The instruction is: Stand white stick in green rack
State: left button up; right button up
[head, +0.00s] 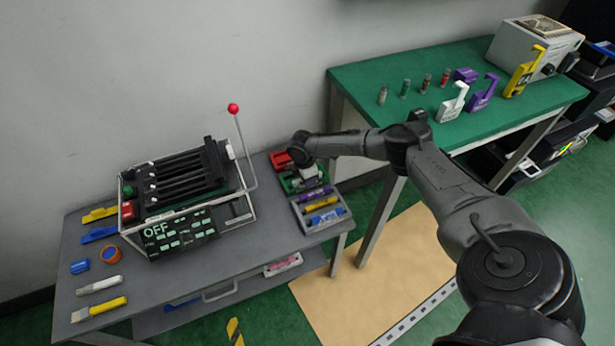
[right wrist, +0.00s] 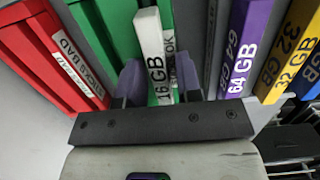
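The white stick (right wrist: 150,45), marked 16 GB, stands between the two fingers of my right gripper (right wrist: 158,85) in the right wrist view. The fingers flank it closely on both sides and appear shut on it. The green rack (right wrist: 106,28) is right behind the stick, whose body covers part of the rack's label. I cannot tell whether the stick's end is inside the rack. In the head view my right gripper (head: 308,174) is over the green rack (head: 289,185) and hides part of it and the stick. My left gripper is not in view.
A red rack (right wrist: 40,45) labelled for bad sticks adjoins the green one. Purple (right wrist: 245,45) and yellow (right wrist: 290,50) sticks stand close on the other side, in a grey tray (head: 318,228). A device with a red-knobbed lever (head: 233,108) stands left on the grey table.

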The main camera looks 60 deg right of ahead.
jog(key=shift+o, duration=1.1)
notch_tip(320, 180, up, 14)
jog(key=w+a+p, duration=0.1)
jog(key=p, duration=0.4)
jog(key=shift+a+f+p, duration=0.15)
jog(key=shift+p, duration=0.2)
